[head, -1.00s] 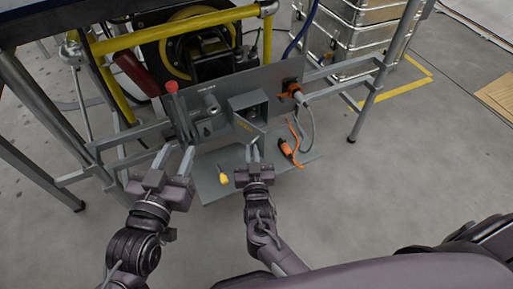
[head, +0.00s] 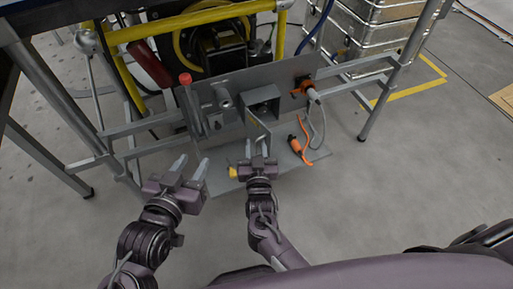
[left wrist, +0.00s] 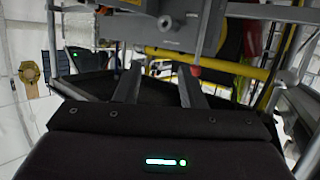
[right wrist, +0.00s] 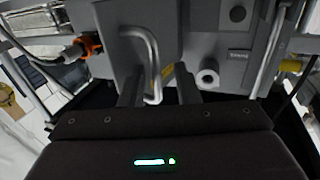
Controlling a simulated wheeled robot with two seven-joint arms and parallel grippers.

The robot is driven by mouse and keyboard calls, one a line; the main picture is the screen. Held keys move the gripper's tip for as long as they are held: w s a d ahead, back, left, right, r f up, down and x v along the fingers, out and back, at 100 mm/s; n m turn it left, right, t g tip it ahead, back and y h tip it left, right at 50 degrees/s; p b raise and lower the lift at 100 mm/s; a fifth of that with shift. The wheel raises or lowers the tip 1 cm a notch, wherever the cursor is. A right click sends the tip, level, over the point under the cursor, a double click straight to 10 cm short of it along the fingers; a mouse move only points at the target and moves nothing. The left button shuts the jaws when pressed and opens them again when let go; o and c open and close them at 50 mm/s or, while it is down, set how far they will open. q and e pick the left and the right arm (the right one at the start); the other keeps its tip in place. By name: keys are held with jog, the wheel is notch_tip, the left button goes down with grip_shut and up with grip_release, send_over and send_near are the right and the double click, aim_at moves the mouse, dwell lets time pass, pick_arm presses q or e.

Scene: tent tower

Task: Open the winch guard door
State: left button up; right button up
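The grey winch panel (head: 225,125) carries a small box (head: 262,97) with a dark opening. The guard door (head: 257,129), a grey plate with a yellow label, stands out from the box towards me in the head view. My right gripper (head: 258,148) is just in front of the door, its fingers apart. In the right wrist view a bent metal handle (right wrist: 152,62) on the door's grey face reaches down between the spread fingers; I see no finger closed on it. My left gripper (head: 189,164) is open and empty, in front of the panel's lower left.
A red-knobbed lever (head: 186,80) rises at the panel's left. An orange connector (head: 303,84) with a cable is at its right. An orange tool (head: 295,145) and a yellow item (head: 233,172) lie on the shelf below. Metal legs (head: 377,85) flank the panel.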

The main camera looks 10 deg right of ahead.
pick_arm(q)
jog(key=shift+r, duration=0.1)
pick_arm(e)
jog(key=shift+s+d, duration=0.1)
jog(key=shift+s, duration=0.15)
